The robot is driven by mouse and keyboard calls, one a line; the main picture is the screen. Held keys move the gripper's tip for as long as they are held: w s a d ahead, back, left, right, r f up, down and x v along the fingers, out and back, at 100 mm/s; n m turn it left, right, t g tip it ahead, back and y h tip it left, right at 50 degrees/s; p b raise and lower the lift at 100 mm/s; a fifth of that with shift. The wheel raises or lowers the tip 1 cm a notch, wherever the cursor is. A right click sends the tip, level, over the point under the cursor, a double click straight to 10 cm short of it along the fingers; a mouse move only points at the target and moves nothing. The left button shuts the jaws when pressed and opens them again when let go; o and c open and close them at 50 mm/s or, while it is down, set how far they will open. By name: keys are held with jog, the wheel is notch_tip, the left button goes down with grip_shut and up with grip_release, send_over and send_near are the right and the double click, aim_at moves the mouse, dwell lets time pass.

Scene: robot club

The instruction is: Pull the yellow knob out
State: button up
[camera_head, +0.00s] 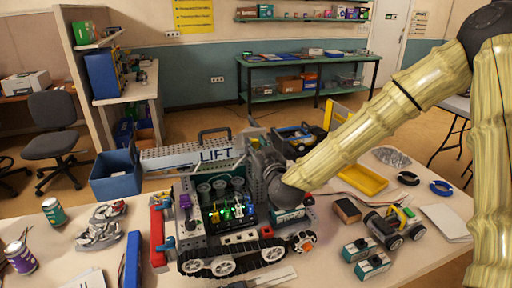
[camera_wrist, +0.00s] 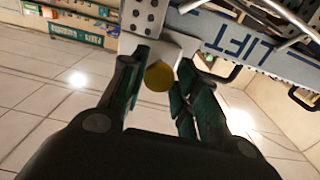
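The yellow knob (camera_wrist: 160,76) shows in the wrist view as a small round end under a grey metal part of the machine marked LIFT (camera_wrist: 240,38). My gripper (camera_wrist: 161,66) has its two dark green fingers on either side of the knob. A gap shows between the knob and each finger, so the gripper looks open around it; I cannot tell whether either finger touches it. In the head view the LIFT machine (camera_head: 200,157) stands on the table, with my arm reaching down to its right side. The knob and fingertips are hidden there.
A small wheeled robot (camera_head: 395,228), a yellow tray (camera_head: 362,180) and blue rings (camera_head: 440,188) lie to the right on the table (camera_head: 330,268). Cans (camera_head: 54,212) and metal parts (camera_head: 100,228) are at left. A tracked wheel base fronts the machine.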

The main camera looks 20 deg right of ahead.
jog(key=o, duration=0.3)
jog(key=shift+s, duration=0.15)
jog(key=shift+d+r, duration=0.1)
jog(key=shift+d, duration=0.05)
jog(key=shift+s, duration=0.25)
jog(key=s, duration=0.7)
jog(key=shift+d, duration=0.15)
